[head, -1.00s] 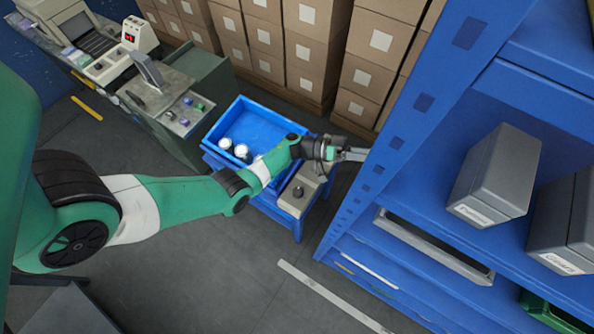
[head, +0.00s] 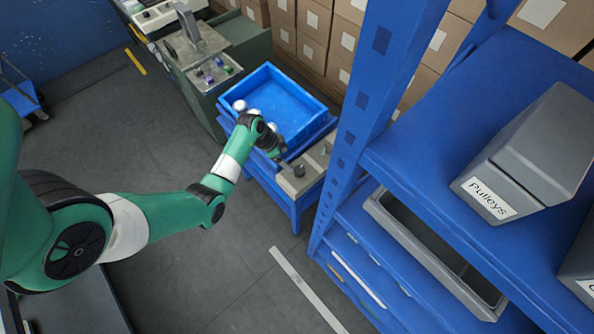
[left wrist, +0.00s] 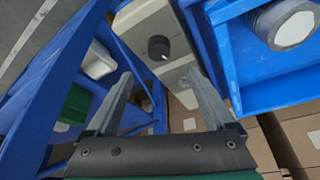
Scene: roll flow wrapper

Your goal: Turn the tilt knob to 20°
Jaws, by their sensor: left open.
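A dark round knob (head: 299,170) sits on a beige panel (head: 289,184) at the front of the blue stand. In the left wrist view the knob (left wrist: 158,47) has a small white mark at its lower edge; no angle scale is readable. My left gripper (head: 277,151) is beside the panel, just left of the knob, its fingers partly hidden in the head view. In the left wrist view my left gripper (left wrist: 163,75) is open and empty, its fingers spread on either side below the knob, apart from it. My right gripper is out of view.
A blue bin (head: 262,78) with white-ended rolls (head: 240,105) stands behind the panel. A blue shelf upright (head: 372,100) rises close to its right, with a grey bin labelled Pulleys (head: 492,198). A control bench (head: 235,50) stands at the back. Floor in front is clear.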

